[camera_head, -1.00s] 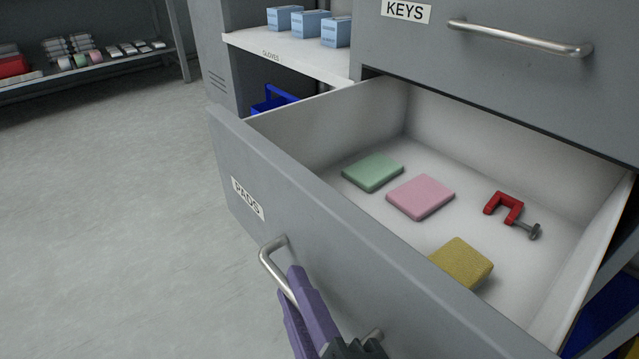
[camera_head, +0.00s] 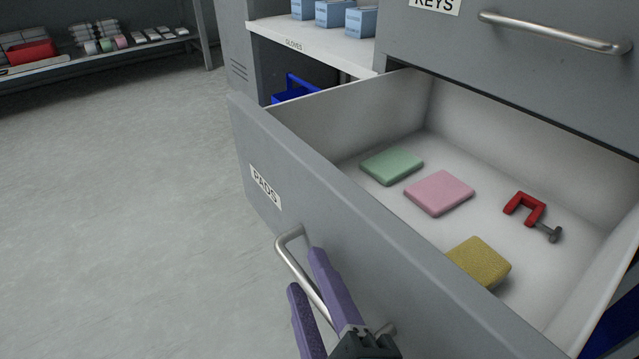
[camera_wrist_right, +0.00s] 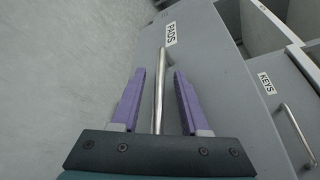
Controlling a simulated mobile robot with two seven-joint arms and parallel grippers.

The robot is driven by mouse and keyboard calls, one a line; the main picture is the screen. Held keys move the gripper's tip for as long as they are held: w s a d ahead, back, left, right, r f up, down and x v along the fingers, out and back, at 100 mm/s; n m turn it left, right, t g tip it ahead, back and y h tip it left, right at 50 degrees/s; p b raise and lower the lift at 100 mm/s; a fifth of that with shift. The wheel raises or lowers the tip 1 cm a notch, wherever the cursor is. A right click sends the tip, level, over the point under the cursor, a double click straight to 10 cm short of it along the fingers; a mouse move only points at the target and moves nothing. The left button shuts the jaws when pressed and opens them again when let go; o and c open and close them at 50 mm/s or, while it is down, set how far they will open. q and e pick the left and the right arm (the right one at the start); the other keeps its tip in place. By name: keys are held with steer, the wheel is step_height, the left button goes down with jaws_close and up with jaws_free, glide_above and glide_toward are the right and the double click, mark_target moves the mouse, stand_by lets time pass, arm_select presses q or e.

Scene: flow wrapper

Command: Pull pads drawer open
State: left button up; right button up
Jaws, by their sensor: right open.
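The pads drawer (camera_head: 352,240) stands pulled out, with its PADS label (camera_head: 265,187) on the grey front. Inside lie a green pad (camera_head: 391,165), a pink pad (camera_head: 439,192), a yellow pad (camera_head: 480,261) and a red clamp (camera_head: 526,207). My right gripper (camera_head: 307,270) has purple fingers and is open, one finger on each side of the drawer's metal bar handle (camera_head: 290,258). The right wrist view shows the handle (camera_wrist_right: 159,95) between the spread fingers (camera_wrist_right: 158,78), with gaps on both sides. My left gripper is not in view.
The closed KEYS drawer (camera_head: 500,70) with its bar handle (camera_head: 550,33) is above. A shelf labelled GLOVES (camera_head: 310,48) holds blue boxes (camera_head: 335,13), with a blue bin (camera_head: 294,90) below. Open grey floor (camera_head: 130,200) lies to the left.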

steer(key=shift+s+d+r, duration=0.1)
steer(key=shift+s+r, duration=0.1)
steer(key=shift+s, duration=0.2)
steer(key=p+v, duration=0.3)
steer(key=v, duration=0.6)
steer(key=shift+d, duration=0.1)
